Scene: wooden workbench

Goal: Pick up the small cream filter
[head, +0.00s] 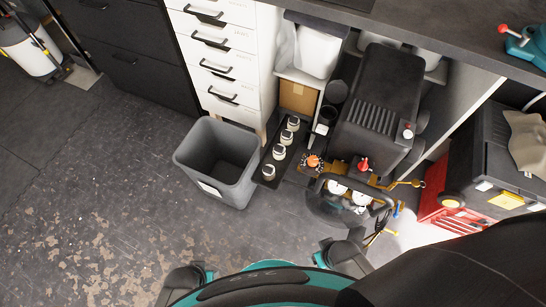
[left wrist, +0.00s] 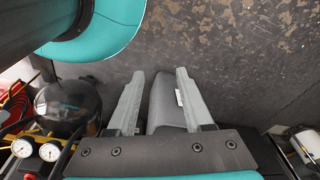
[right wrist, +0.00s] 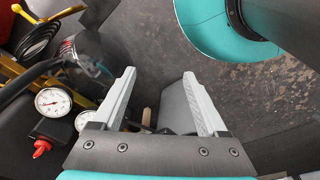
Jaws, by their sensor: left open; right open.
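I cannot pick out a small cream filter with certainty in any view. In the head view, a row of several small pale-topped cylinders stands on a narrow black shelf beside the grey bin; the front one (head: 268,172) looks cream, but it is too small to tell what it is. My left gripper (left wrist: 160,75) is open and empty in the left wrist view, with the grey bin beyond its fingers. My right gripper (right wrist: 160,75) is open and empty in the right wrist view, also with the bin beyond. Neither gripper's fingers show clearly in the head view.
The open grey bin (head: 240,190) stands on the floor before white drawers (head: 215,55). A black compressor-like machine (head: 375,100) with gauges (right wrist: 48,100) stands right of the shelf. A red toolbox (head: 435,190) lies further right. The floor at left is clear.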

